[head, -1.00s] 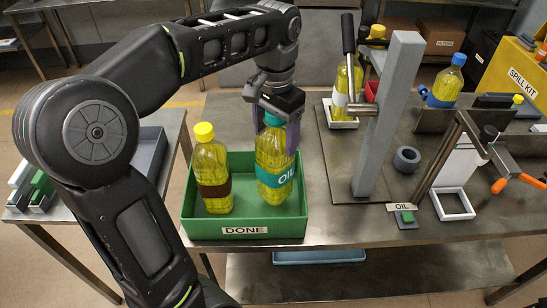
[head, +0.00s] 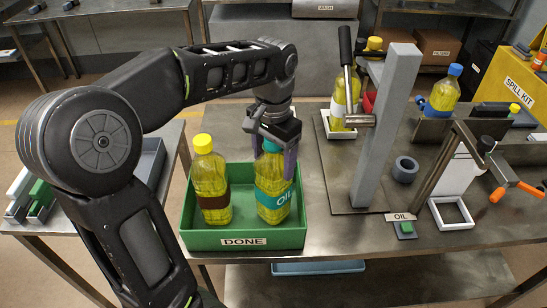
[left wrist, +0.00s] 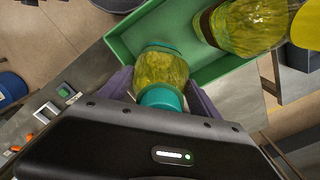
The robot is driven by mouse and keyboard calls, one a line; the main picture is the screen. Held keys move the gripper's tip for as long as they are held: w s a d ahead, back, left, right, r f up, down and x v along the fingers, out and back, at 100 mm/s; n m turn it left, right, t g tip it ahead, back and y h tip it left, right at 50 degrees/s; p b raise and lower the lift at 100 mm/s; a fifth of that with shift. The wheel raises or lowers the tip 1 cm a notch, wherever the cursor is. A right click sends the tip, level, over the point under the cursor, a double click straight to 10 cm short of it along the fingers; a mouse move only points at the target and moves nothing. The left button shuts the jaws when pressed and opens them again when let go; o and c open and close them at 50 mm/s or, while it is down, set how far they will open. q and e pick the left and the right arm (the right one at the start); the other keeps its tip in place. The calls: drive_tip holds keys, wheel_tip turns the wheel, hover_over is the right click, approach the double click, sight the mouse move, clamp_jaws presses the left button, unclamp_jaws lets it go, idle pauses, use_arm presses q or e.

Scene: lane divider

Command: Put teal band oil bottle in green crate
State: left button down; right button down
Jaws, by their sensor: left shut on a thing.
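The teal band oil bottle (head: 272,191) stands upright inside the green crate (head: 201,240), which carries a DONE label. My left gripper (head: 272,150) comes down from above and is shut on the bottle near its teal cap. In the left wrist view the teal band oil bottle (left wrist: 162,75) sits between the purple fingers, with the green crate (left wrist: 120,47) around it. Whether its base touches the crate floor is hidden by the front wall. My right gripper does not show.
A yellow-capped bottle with a brown band (head: 210,180) stands in the crate's left half. Right of the crate is a grey post (head: 383,130) on a dark plate, with a grey ring (head: 406,169). A blue-capped bottle (head: 443,92) stands farther right.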

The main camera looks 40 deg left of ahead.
use_arm(q)
drive_tip(key=shift+c, duration=0.7)
unclamp_jaws()
drive_tip(key=shift+f, duration=0.15)
drive_tip(key=shift+r, duration=0.45)
wheel_tip(320, 180, up, 6)
drive_tip(key=shift+f+p, duration=0.1)
drive_tip(key=shift+p, duration=0.75)
drive_tip(key=shift+r+p, duration=0.6)
drive_tip(key=shift+r, duration=0.05)
